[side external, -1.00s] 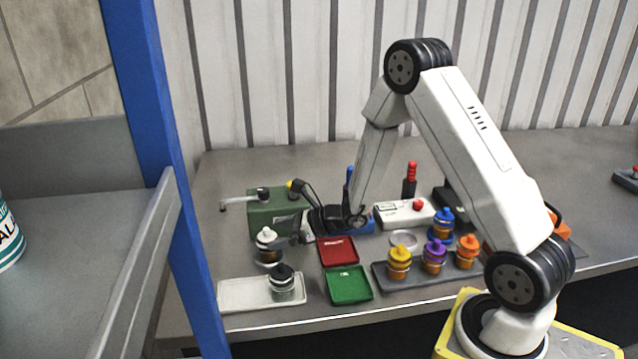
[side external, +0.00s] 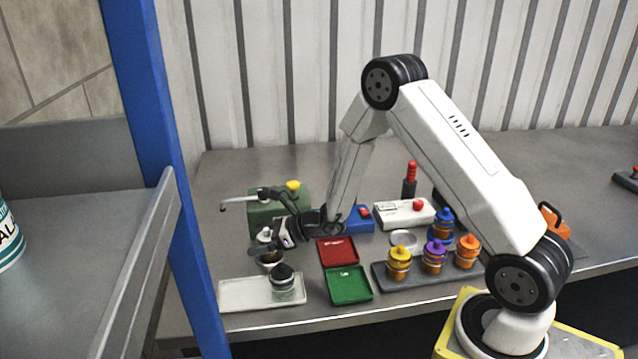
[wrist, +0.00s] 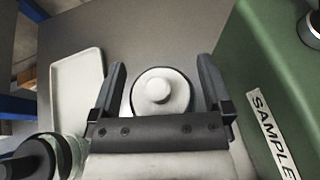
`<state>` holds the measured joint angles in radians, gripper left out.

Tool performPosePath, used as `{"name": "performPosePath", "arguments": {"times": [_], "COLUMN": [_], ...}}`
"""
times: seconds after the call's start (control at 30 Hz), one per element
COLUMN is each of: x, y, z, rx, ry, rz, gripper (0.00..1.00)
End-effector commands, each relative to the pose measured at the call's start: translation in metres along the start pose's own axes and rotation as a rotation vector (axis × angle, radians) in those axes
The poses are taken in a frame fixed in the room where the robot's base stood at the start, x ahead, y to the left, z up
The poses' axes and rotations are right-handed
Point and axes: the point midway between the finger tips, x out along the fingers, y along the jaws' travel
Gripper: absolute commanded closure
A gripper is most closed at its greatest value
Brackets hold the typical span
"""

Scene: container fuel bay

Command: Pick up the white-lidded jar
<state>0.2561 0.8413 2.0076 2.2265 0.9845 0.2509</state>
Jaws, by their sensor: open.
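The white-lidded jar (wrist: 160,91) stands between the two open fingers of my gripper (wrist: 161,85) in the wrist view, seen from above with its round white knob. In the side view my gripper (side external: 268,248) is at the jar (side external: 268,259), and a finger crosses in front of it, so only parts of its white lid and dark body show. The fingers look apart from the lid on both sides. I cannot tell whether they touch the jar's body.
The green box (side external: 266,209) with a "SAMPLE" label is close behind the jar. A black-lidded jar (side external: 283,284) stands on the white tray (side external: 235,293) in front. Red (side external: 338,251) and green (side external: 348,286) trays lie to the right, beside a rack (side external: 420,277) of colored-lidded jars.

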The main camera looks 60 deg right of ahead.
Motion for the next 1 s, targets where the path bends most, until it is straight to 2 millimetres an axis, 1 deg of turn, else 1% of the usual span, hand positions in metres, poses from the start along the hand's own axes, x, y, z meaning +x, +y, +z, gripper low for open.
{"name": "performPosePath", "arguments": {"times": [0.13,0.17,0.2,0.27,0.3,0.37,0.4,0.47,0.5,0.83,1.0], "x": [-0.0002,-0.0002,-0.0002,-0.0002,-0.0002,-0.0002,-0.0002,-0.0003,-0.0003,-0.0003,-0.0016], "y": [0.0,0.0,0.0,0.0,0.0,0.0,0.0,-0.0001,-0.0001,-0.0002,-0.0004], "z": [0.0001,0.0001,0.0001,0.0001,0.0001,0.0001,0.0001,0.0001,0.0001,0.0009,0.0045], "rx": [0.0,0.0,0.0,0.0,0.0,0.0,0.0,0.0,0.0,-0.001,-0.001], "ry": [0.0,0.0,0.0,0.0,0.0,0.0,0.0,0.0,0.0,-0.001,-0.002], "rz": [0.0,0.0,0.0,0.0,0.0,0.0,0.0,0.0,0.0,0.0,-0.001], "gripper": [0.0,0.03,0.16,0.35,0.48,0.67,0.79,0.98,1.0,1.0,1.0]}}
